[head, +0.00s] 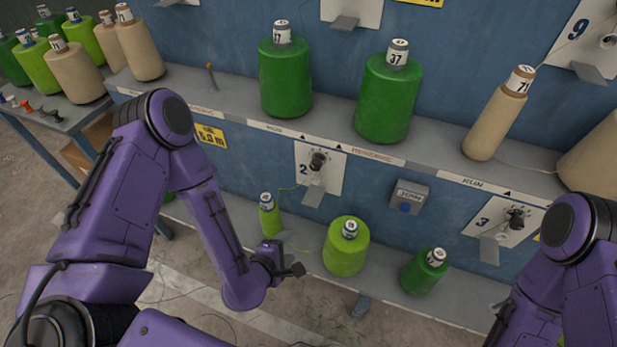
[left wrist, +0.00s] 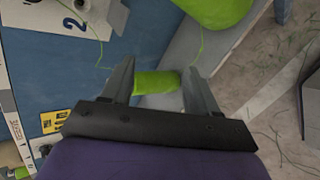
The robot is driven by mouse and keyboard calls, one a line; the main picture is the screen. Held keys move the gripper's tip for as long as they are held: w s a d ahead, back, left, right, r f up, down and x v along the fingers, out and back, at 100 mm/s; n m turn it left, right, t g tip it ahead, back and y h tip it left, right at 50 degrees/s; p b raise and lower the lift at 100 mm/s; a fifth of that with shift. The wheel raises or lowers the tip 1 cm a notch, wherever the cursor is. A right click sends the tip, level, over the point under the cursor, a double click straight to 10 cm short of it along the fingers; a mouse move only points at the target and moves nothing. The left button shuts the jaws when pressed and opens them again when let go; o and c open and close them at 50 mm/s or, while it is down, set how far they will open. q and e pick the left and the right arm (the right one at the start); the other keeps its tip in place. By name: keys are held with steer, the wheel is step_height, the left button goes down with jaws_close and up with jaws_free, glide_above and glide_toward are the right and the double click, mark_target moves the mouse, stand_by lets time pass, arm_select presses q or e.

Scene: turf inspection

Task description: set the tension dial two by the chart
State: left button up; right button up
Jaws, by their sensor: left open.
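Tension dial two (head: 318,160) is a dark knob on a white plate marked 2 (head: 305,170), on the blue wall below the upper shelf. A grey bracket sticks out under it. In the left wrist view that plate (left wrist: 72,18) shows at the upper left, with only part of the knob at the top edge. My left gripper (head: 292,268) is below the dial, near the lower shelf, apart from it. It is open and empty; a small lime cone (left wrist: 157,82) shows beyond its fingers (left wrist: 157,66). My right gripper is out of view. I can make out no readable chart.
Lime and green cones (head: 346,247) stand on the lower shelf close to my left gripper. Large green cones (head: 286,78) stand on the upper shelf (head: 235,103). Dial three (head: 514,218) and a grey button box (head: 409,196) are to the right. Thin yarn runs near dial two.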

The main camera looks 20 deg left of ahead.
arm_select(q)
steer(key=w+d+r+n+t+b, duration=0.2)
steer(key=w+n+t, duration=0.1)
steer(key=w+n, duration=0.3)
steer(key=n+t+b, duration=0.1)
steer(key=n+t, duration=0.3)
steer(key=n, duration=0.4)
glide_toward(314, 167)
steer(key=shift+y, duration=0.3)
steer(key=w, duration=0.3)
steer(key=w+p, duration=0.1)
steer(key=w, duration=0.6)
steer(key=shift+d+f+p, duration=0.1)
steer(key=shift+d+p, duration=0.3)
steer(key=shift+w+f, duration=0.1)
steer(key=shift+w, duration=0.35)
steer(key=c, duration=1)
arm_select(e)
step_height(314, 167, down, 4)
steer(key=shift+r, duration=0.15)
